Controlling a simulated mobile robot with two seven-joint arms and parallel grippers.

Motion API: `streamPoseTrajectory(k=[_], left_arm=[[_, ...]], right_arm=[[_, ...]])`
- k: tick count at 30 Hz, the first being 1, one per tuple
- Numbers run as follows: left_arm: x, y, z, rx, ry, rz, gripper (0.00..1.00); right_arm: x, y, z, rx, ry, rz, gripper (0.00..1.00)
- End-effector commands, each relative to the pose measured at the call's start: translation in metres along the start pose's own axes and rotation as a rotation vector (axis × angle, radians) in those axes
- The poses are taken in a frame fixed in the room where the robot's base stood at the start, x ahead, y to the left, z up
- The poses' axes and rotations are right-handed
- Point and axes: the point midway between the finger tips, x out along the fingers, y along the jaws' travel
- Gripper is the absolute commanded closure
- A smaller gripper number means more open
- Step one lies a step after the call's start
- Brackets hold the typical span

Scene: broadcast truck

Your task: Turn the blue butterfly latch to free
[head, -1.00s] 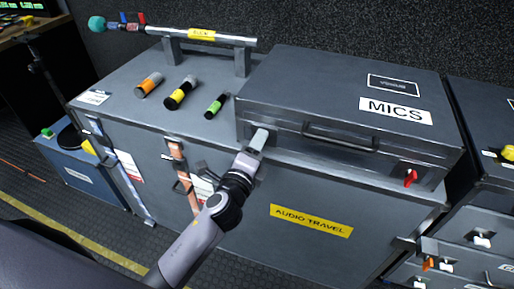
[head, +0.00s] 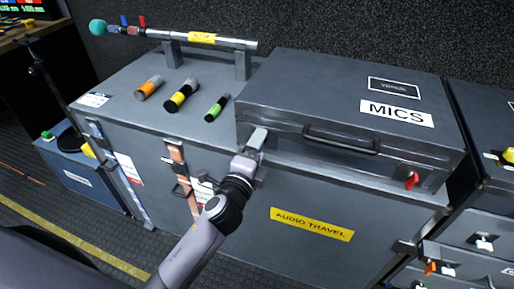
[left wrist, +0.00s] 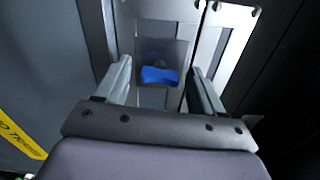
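The blue butterfly latch (left wrist: 160,76) shows in the left wrist view on a grey plate, its wing lying roughly level across the picture. My left gripper (left wrist: 161,66) is open, with one finger on each side of the latch and visible gaps to both. I cannot tell how deep the latch sits between the fingers. In the head view my left gripper (head: 256,142) is at the left front of the MICS case (head: 290,75) and hides the latch. My right gripper is not in view.
The MICS case lies on a large grey trunk (head: 250,200). A red latch (head: 411,180) sits at the case's right front, beside a handle (head: 340,139). Several microphones, including a yellow-banded one (head: 181,94), and a raised bar (head: 200,38) are to the left on the trunk.

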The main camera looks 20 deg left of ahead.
Motion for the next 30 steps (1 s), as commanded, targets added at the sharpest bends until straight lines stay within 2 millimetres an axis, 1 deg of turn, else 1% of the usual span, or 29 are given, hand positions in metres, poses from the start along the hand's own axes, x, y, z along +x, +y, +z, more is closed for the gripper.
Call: streamPoseTrajectory(k=[8,11,14,21,24,30], left_arm=[[0.000,0.000,0.000,0.001,0.000,0.000,0.30],[-0.004,0.000,0.000,0.001,0.000,0.000,0.30],[-0.013,0.001,0.000,0.001,0.000,0.001,0.30],[-0.046,0.001,0.000,0.000,0.000,0.002,0.30],[-0.058,0.001,0.000,0.001,0.000,0.002,0.30],[-0.070,0.001,0.000,0.001,0.000,0.001,0.30]], right_arm=[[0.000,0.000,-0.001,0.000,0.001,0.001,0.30],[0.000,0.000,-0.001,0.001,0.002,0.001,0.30],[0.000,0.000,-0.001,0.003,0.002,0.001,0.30],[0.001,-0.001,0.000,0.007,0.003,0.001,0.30],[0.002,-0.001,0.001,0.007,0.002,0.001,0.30],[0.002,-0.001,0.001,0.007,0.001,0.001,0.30]])
